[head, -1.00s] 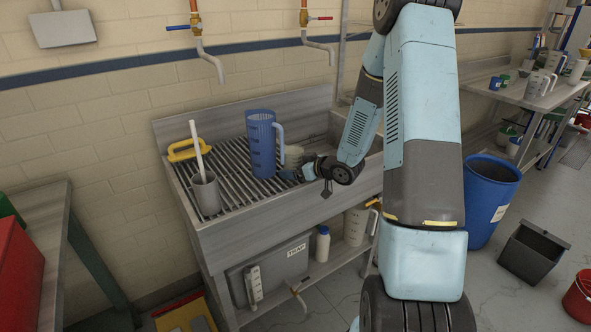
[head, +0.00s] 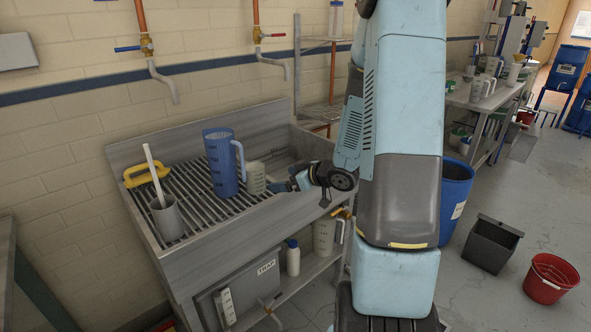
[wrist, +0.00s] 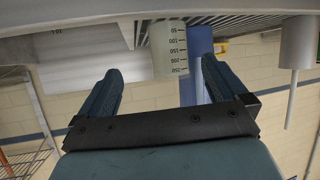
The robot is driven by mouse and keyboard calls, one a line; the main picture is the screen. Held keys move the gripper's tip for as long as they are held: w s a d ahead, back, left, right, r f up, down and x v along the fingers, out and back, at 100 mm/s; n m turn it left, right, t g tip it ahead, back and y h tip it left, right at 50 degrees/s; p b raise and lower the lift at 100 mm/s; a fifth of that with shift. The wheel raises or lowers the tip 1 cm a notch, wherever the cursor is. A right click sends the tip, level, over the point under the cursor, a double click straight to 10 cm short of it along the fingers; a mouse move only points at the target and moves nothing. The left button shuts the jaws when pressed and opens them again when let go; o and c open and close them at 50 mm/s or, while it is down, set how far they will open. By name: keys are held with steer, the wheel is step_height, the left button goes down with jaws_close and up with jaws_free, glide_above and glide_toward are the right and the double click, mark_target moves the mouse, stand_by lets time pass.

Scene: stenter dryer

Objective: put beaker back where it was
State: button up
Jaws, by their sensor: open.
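A small whitish beaker (head: 255,179) stands upright on the slatted drainboard of the sink, just right of a blue jug (head: 221,165). The wrist view, which is upside down, shows the beaker (wrist: 168,48) with dark graduation marks up to 250, and the blue jug (wrist: 194,85) behind it. My gripper (head: 283,186) is right of the beaker, low over the sink's front edge. Its two fingers are spread and empty in the wrist view (wrist: 160,70). The beaker appears beyond the fingertips, roughly between them; I cannot tell the exact gap.
Taps (head: 149,50) hang above. A white bottle (head: 293,258) and a jug (head: 325,236) are on the lower shelf. A blue bin (head: 456,195) stands right.

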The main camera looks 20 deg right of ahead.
steer(key=s+d+r+m+g+h, duration=0.1)
steer(key=s+r+m+h, duration=0.15)
steer(key=r+h, duration=0.4)
steer(key=s+d+r+m+h, duration=0.1)
steer(key=s+r+m+h, duration=0.2)
steer(key=r, duration=0.7)
steer(key=s+a+r+g+y, duration=0.1)
steer(key=s+a+r, duration=0.1)
steer(key=s, duration=0.5)
steer(key=s+a+r+m+g, duration=0.1)
steer(key=s+a+r+g, duration=0.1)
steer(key=s, duration=0.6)
steer(key=s+a+r+g+y, duration=0.1)
steer(key=s+a+r, duration=0.1)
steer(key=s+a, duration=0.2)
steer(key=s, duration=0.3)
steer(key=shift+s+a+y, duration=0.2)
steer(key=shift+s+y, duration=0.1)
steer(key=shift+y, duration=0.05)
